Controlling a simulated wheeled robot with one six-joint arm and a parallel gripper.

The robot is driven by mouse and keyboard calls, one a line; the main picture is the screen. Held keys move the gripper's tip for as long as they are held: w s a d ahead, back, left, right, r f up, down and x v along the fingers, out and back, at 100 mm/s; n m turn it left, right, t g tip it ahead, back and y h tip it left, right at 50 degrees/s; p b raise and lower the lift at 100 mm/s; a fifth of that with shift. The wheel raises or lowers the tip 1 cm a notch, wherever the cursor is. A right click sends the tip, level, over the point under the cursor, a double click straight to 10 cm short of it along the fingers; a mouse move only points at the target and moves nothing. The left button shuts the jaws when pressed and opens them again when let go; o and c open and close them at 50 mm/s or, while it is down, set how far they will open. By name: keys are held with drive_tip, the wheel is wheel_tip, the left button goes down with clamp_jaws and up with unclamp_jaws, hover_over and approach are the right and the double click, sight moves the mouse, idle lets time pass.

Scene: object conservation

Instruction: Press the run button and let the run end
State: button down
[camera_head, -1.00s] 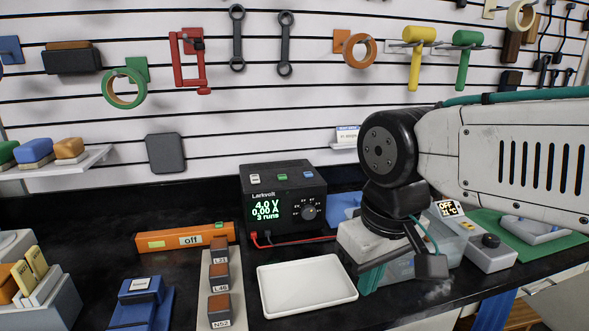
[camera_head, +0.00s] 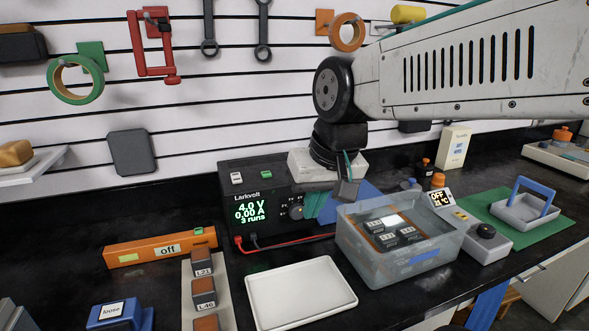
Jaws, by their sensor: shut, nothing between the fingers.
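The black Larkvolt power supply (camera_head: 262,236) stands on the bench, and its green display (camera_head: 252,209) reads 4.0 V, 0.00 A, 3 runs. A white button (camera_head: 236,178) and a green button (camera_head: 265,171) show on its top; I cannot read their labels.
A clear tub (camera_head: 372,262) holding several labelled blocks stands right of the supply, beside a controller (camera_head: 478,240) reading OFF 21 °C. An empty white tray (camera_head: 300,293) lies in front. Red and black leads leave the supply.

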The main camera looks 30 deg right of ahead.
drive_tip(key=w+d+r+m+t, duration=0.2)
drive_tip(key=w+d, duration=0.2)
drive_tip(key=w, duration=0.4)
drive_tip(key=w+d+r+m+t+h, duration=0.1)
drive_tip(key=w+d+m, duration=0.2)
drive_tip(key=w, duration=0.6)
drive_tip(key=w+d+r+m+t, duration=0.2)
drive_tip(key=w+d, duration=0.3)
drive_tip(key=w, duration=0.3)
drive_tip(key=shift+w+r+m+t+h, duration=0.15)
drive_tip(key=shift+r+m+t+h, duration=0.15)
drive_tip(key=shift+r+m, duration=0.1)
drive_tip(key=shift+f, duration=0.15)
drive_tip(key=shift+f, duration=4.35)
drive_tip(key=shift+f, duration=0.4)
